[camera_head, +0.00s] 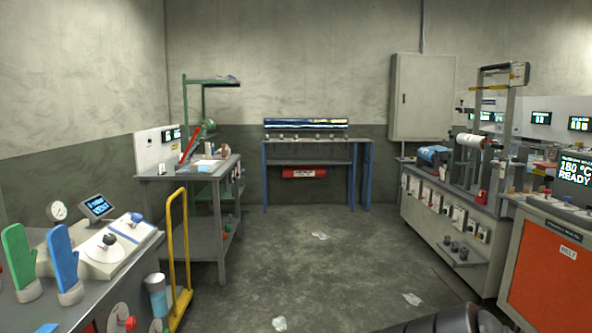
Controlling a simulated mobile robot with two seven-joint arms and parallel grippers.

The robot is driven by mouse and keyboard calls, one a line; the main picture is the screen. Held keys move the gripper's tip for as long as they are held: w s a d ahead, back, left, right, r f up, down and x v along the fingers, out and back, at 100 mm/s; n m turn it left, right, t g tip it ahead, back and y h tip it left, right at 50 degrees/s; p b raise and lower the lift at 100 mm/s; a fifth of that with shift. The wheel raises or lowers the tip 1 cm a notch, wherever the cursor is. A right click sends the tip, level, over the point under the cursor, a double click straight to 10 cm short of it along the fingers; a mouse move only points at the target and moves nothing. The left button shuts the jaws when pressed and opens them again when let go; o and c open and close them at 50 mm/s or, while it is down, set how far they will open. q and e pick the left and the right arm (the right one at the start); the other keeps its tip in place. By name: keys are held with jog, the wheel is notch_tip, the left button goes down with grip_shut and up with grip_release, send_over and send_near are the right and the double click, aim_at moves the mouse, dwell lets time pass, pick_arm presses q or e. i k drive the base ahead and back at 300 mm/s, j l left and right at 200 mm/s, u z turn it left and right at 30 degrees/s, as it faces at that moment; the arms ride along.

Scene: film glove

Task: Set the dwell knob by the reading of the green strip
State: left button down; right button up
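A white sloped panel (128,247) on the left bench carries a dark knob (109,239) on a pale round dial and a blue knob (137,219) behind it. I cannot read labels, so I cannot tell which is the dwell knob. A small tilted display (97,207) and a round gauge (57,211) stand behind the panel. Neither of my grippers shows in the head view.
A yellow hand-truck frame (186,255) and a blue-grey cylinder (157,294) stand beside the left bench. An orange-fronted machine (545,270) reading "180 °C READY" is at right. The middle floor (300,260) is mostly clear, with a few scraps (279,323).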

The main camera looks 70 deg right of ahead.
aim_at(567, 199)
jog(key=l+z, duration=0.15)
jog(key=z, duration=0.45)
jog(key=i+l+z, duration=0.15)
jog(key=l+z, duration=0.25)
jog(key=i+l+z, duration=0.2)
jog(key=l+z, duration=0.15)
jog(key=i+l+z, duration=0.2)
jog(key=l+z, duration=0.2)
jog(key=i+l+z, duration=0.6)
jog(key=i+z, duration=0.2)
jog(key=i+l+z, duration=0.1)
jog(key=i+z, duration=0.45)
jog(key=i, duration=0.3)
jog(key=i+j+z, duration=0.2)
jog(key=i, duration=0.25)
jog(key=i+j+z, duration=0.15)
jog(key=i, duration=0.3)
jog(key=i+j+z, duration=0.15)
jog(key=i+z, duration=0.25)
jog(key=i+j+z, duration=0.3)
jog(key=z, duration=0.15)
jog(key=i, duration=0.05)
